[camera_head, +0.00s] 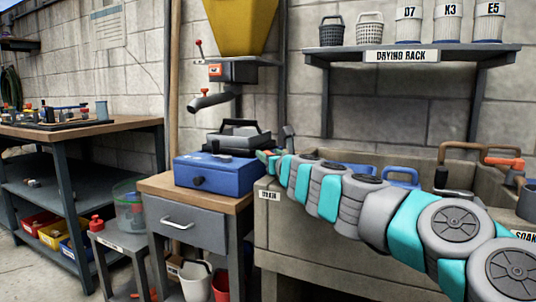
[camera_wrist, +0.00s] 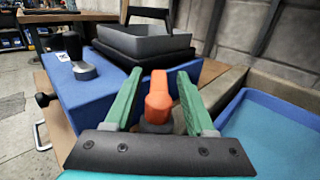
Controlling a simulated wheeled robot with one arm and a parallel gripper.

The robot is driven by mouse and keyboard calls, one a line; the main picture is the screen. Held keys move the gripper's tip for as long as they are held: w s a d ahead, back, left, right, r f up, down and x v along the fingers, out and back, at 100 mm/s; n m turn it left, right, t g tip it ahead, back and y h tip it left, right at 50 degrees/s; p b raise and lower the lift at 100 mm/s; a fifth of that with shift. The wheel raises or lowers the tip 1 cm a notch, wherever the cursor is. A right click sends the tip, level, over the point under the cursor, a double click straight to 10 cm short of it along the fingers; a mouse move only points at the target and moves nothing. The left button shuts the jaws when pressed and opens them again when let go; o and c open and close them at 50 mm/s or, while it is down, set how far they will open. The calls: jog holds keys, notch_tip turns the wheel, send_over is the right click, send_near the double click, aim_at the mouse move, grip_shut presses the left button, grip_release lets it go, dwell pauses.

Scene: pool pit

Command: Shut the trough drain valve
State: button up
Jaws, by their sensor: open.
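An orange-red handle (camera_wrist: 158,98) on a dark base stands between the two green fingers of my gripper (camera_wrist: 158,75) in the wrist view. I take it for the drain valve's handle. The fingers are open, one on each side of it, with a visible gap on both sides. It points up and away from the camera. In the head view my gripper (camera_head: 268,159) is at the left end of the stone trough (camera_head: 325,244), beside the blue box. The valve's body is mostly hidden behind the gripper's dark plate.
A blue box (camera_head: 215,172) with a grey pan (camera_head: 232,141) sits on the wooden cabinet (camera_head: 160,189) left of my gripper. A blue basin (camera_wrist: 265,118) is close on the right. The drying rack (camera_head: 455,53) is above. An orange-handled tap (camera_head: 502,162) is at right.

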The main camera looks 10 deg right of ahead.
jog(key=shift+w+a, duration=0.15)
jog(key=shift+w, duration=0.65)
jog(key=shift+c, duration=0.2)
grip_shut()
